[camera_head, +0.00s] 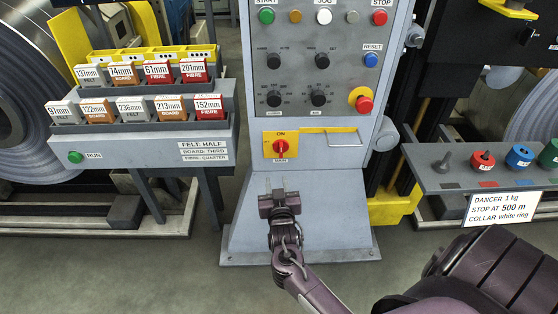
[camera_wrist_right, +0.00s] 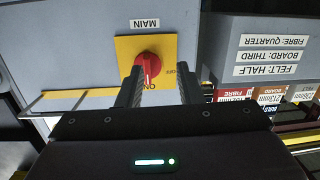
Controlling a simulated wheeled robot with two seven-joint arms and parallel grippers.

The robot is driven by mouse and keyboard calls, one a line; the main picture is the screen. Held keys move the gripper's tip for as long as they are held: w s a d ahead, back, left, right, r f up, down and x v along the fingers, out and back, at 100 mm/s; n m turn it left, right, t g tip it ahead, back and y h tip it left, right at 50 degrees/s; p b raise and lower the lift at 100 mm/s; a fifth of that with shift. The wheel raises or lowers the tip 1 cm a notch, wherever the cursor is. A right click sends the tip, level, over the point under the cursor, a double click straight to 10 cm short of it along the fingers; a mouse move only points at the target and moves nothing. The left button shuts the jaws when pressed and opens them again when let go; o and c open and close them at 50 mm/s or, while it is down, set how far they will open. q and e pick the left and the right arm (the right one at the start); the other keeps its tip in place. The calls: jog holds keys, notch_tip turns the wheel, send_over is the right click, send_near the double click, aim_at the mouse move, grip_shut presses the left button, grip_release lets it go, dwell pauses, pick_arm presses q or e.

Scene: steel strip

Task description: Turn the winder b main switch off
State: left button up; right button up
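The main switch is a red rotary knob (camera_head: 281,147) on a yellow plate (camera_head: 309,144) low on the grey control cabinet. The same knob (camera_wrist_right: 148,66) shows upside down in the right wrist view, with a MAIN label (camera_wrist_right: 144,22) beside its plate. Its white mark points at ON; OFF is a quarter turn away. My right gripper (camera_head: 279,182) is just below and in front of the switch. In the wrist view its two fingers (camera_wrist_right: 160,87) are apart, with the knob showing between and beyond their tips. I see no contact. My left gripper is out of view.
A metal handle (camera_head: 345,140) sticks out right of the switch. Above are an emergency stop (camera_head: 364,103) and several selector knobs. A rack of labelled blocks (camera_head: 150,132) stands left, a shelf with coloured weights (camera_head: 480,180) right. The floor before the cabinet is clear.

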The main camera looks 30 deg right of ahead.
jog(key=m+h, duration=0.1)
jog(key=h, duration=0.1)
send_near(281, 148)
jog(key=w+d, duration=0.1)
jog(key=d, duration=0.1)
jog(key=x, duration=0.6)
jog(key=shift+w+a+f, duration=0.1)
jog(key=shift+w+a, duration=0.1)
jog(key=shift+w, duration=0.35)
jog(key=shift+t+y, duration=0.3)
grip_shut()
